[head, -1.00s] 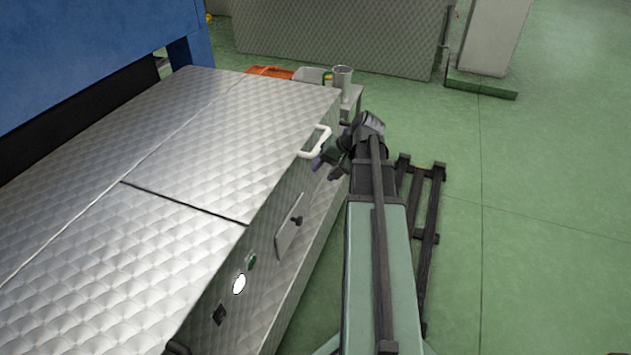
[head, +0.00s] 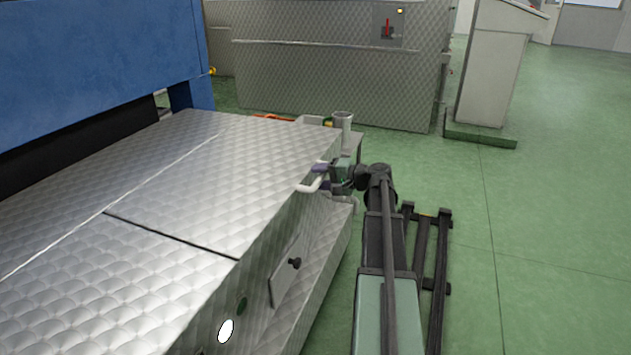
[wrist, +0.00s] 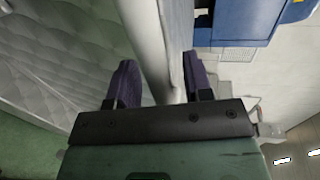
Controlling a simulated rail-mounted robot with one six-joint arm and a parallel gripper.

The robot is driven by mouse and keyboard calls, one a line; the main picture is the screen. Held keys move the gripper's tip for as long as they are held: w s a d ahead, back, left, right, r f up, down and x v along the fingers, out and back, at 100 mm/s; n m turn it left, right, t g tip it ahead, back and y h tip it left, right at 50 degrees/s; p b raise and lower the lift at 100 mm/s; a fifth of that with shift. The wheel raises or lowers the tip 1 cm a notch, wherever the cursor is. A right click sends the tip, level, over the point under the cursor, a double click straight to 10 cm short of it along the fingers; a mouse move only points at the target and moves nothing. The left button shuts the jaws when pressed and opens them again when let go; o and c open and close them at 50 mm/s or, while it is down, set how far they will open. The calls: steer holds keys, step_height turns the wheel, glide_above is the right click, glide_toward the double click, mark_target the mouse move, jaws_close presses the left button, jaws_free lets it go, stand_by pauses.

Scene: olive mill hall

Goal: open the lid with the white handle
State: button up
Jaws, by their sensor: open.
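The quilted metal lid (head: 225,160) lies flat and closed on top of the machine, beside a second lid (head: 120,265) across a dark seam. Its white handle (head: 308,187) sticks out at the right front edge. My gripper (head: 321,176) is at the handle, its purple fingers level with it. In the wrist view the two purple fingers of my gripper (wrist: 160,85) are apart, and the pale bar of the handle (wrist: 152,45) runs between them. The fingers do not close on it. Whether either finger touches the bar I cannot tell.
A small stand with a metal cup (head: 343,122) and a grey tray is just behind the lid's far corner. A black knob (head: 294,263) sits on the machine's front. A dark rack (head: 425,235) stands on the floor to the right.

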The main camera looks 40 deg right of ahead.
steer(key=shift+x, duration=0.8)
jaws_close()
